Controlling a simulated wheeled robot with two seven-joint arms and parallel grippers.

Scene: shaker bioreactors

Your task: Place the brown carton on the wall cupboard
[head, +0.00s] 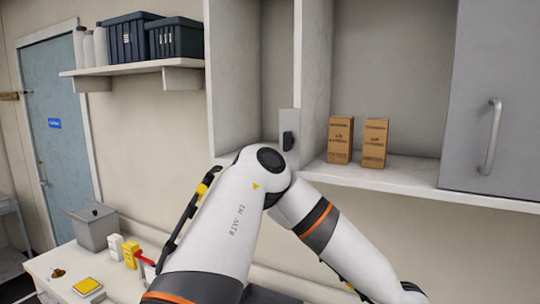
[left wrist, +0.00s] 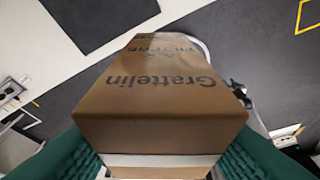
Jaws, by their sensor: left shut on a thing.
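In the left wrist view my left gripper (left wrist: 158,160) has its green pads on both sides of a brown carton (left wrist: 160,98), printed "Grattelin", and is shut on it. This carton does not show in the head view. The wall cupboard (head: 420,172) is across the upper right of the head view, its middle open. Two smaller-looking brown cartons, the left one (head: 340,140) and the right one (head: 375,143), stand upright side by side on its bottom board. My bent arm crosses below the cupboard and hides part of its lower left. My right gripper is not seen.
A grey door (head: 500,60) with a handle covers the cupboard's right part. Bare board lies right of the standing cartons. A wall shelf (head: 130,67) at left holds dark crates (head: 175,38). A counter (head: 50,268) below carries a grey bin (head: 95,230) and small boxes.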

